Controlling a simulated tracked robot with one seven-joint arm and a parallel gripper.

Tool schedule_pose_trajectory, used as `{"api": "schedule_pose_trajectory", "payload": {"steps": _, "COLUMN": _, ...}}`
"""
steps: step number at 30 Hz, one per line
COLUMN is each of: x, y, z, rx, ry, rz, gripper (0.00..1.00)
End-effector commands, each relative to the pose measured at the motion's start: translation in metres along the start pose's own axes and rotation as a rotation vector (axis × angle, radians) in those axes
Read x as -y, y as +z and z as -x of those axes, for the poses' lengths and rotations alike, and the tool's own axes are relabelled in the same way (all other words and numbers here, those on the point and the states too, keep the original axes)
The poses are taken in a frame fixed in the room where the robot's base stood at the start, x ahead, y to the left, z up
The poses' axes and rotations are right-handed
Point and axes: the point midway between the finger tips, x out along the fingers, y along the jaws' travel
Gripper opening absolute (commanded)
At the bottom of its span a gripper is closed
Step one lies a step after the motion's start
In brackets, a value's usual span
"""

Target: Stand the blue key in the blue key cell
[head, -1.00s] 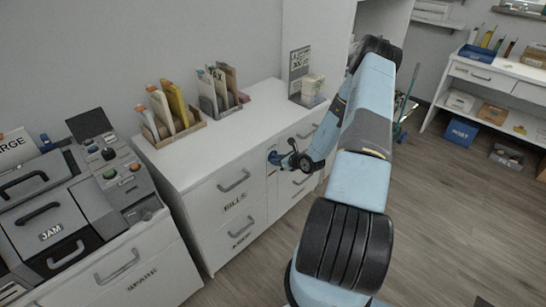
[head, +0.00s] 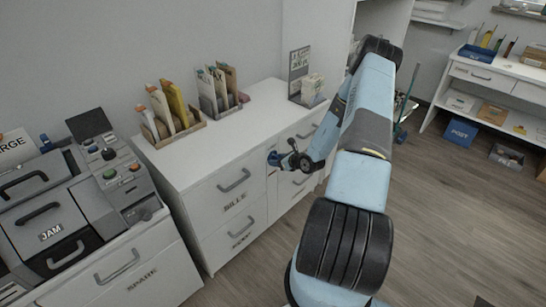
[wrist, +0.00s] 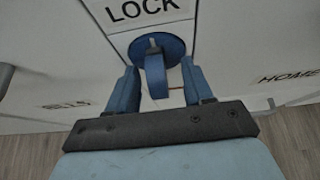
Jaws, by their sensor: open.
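The blue key (wrist: 157,76) shows in the wrist view, upright at a round blue lock disc (wrist: 176,46) under a sign reading LOCK. My gripper (wrist: 156,82) is open, with one blue finger on each side of the key. A gap shows on the key's right; on its left the finger is very close, and I cannot tell whether it touches. In the head view my gripper (head: 279,158) is at the front of the white cabinet, between its drawers, and the key is too small to make out. I cannot pick out the blue key cell.
The cabinet top (head: 235,125) has free room in front of a wooden file holder (head: 176,131) and a grey file holder (head: 222,104). A grey machine marked JAM (head: 60,215) stands at left. Drawer handles (head: 233,181) stick out near my gripper.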

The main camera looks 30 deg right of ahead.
Motion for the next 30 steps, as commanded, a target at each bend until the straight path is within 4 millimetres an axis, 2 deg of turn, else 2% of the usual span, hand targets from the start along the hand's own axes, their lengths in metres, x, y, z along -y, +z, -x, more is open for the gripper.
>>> {"api": "schedule_pose_trajectory", "payload": {"steps": 7, "x": 0.000, "y": 0.000, "z": 0.004, "rx": -0.001, "ry": -0.001, "rz": 0.000, "gripper": 0.51}}
{"api": "schedule_pose_trajectory", "payload": {"steps": 30, "x": 0.000, "y": 0.001, "z": 0.053, "rx": 0.000, "ry": 0.000, "rz": 0.001, "gripper": 0.51}}
